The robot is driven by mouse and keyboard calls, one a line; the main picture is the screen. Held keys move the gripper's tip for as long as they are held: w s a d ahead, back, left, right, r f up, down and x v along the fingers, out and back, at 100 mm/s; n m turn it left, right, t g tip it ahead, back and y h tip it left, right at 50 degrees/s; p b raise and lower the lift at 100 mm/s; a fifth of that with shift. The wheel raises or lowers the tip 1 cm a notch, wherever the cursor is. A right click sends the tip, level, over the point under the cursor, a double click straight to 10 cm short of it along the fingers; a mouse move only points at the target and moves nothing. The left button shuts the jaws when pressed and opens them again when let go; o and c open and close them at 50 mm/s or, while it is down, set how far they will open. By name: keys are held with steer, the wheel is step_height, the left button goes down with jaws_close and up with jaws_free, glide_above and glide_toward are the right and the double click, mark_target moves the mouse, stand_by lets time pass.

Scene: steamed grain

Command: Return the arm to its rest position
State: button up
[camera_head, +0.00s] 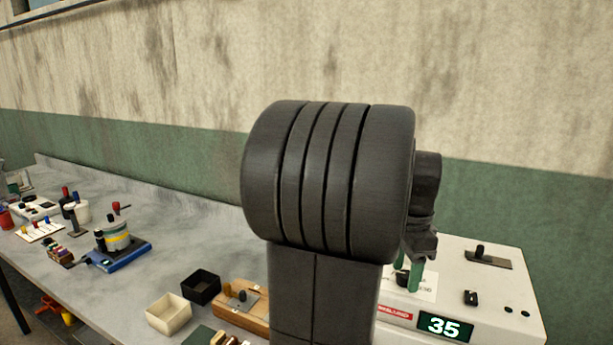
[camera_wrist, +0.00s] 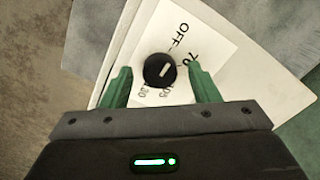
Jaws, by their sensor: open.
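My gripper (camera_wrist: 160,88) is in the wrist view with its two green fingers apart. A black round knob (camera_wrist: 160,70) with a white line shows between and just beyond the fingertips. I cannot tell whether the fingers touch it. The knob sits on a white label (camera_wrist: 185,40) printed with OFF, 70 and other numbers. In the head view, my arm's dark link fills the middle, and the green fingers (camera_head: 408,279) point down over the white machine (camera_head: 510,268). The link hides part of the machine. Its green display (camera_head: 444,325) reads 35.
On the grey bench (camera_head: 100,185), left of my arm, stand a cream box (camera_head: 168,316), a black box (camera_head: 201,287) and a wooden block (camera_head: 240,316). A blue-based device (camera_head: 118,250) and several small items lie farther left. A wall (camera_head: 180,70) rises behind the bench.

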steer(key=m+b, duration=0.1)
steer(key=m, duration=0.3)
steer(key=shift+f, duration=0.1)
step_height(320, 180, up, 9)
stand_by(0.5)
